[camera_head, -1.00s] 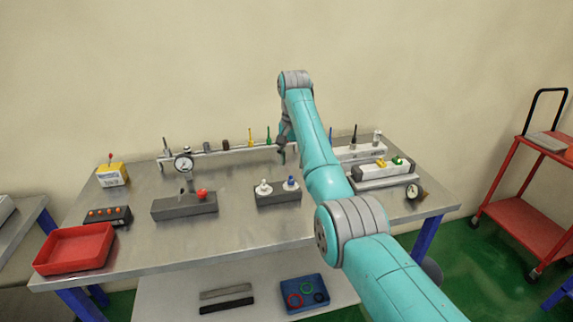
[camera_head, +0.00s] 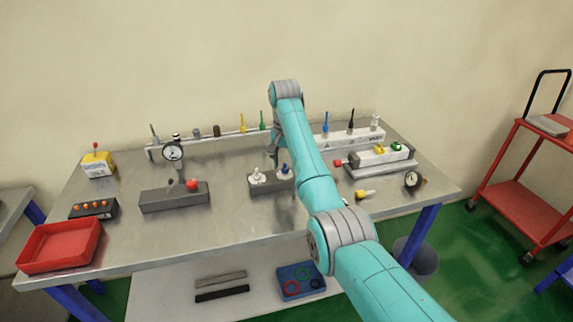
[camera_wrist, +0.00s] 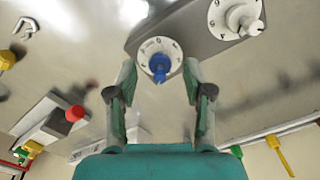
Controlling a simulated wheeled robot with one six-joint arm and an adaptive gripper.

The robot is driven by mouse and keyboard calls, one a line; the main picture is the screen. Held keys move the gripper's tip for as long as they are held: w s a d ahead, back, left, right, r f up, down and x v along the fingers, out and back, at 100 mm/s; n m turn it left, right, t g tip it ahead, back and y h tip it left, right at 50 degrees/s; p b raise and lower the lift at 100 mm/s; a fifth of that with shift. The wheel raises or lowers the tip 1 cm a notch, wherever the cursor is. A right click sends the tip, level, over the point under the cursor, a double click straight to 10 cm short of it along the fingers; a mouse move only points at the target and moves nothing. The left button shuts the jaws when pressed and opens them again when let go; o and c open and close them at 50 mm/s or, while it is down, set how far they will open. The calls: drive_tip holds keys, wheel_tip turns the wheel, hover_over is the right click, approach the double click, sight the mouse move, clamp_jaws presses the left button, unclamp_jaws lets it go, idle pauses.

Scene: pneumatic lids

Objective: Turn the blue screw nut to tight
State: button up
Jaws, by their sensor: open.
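The blue screw nut (camera_head: 284,170) stands on a white numbered dial on the right part of a small dark grey block (camera_head: 262,188), partly beside my arm. In the wrist view, the blue nut (camera_wrist: 159,67) shows between and just beyond my two fingertips. My gripper (camera_wrist: 158,95) is open and empty, one finger on each side of the nut in the picture. I cannot tell its exact distance from the nut. In the head view my gripper (camera_head: 274,158) is above and behind the block, partly hidden by my arm.
A white knob (camera_wrist: 243,17) on its own dial sits beside the blue nut on the same block. A grey block with a red knob (camera_head: 191,185) is to the left. A yellow-tipped tool (camera_head: 365,194) lies right of my arm. The front of the table is mostly clear.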

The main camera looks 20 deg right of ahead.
drive_tip(key=shift+f, duration=0.5)
clamp_jaws()
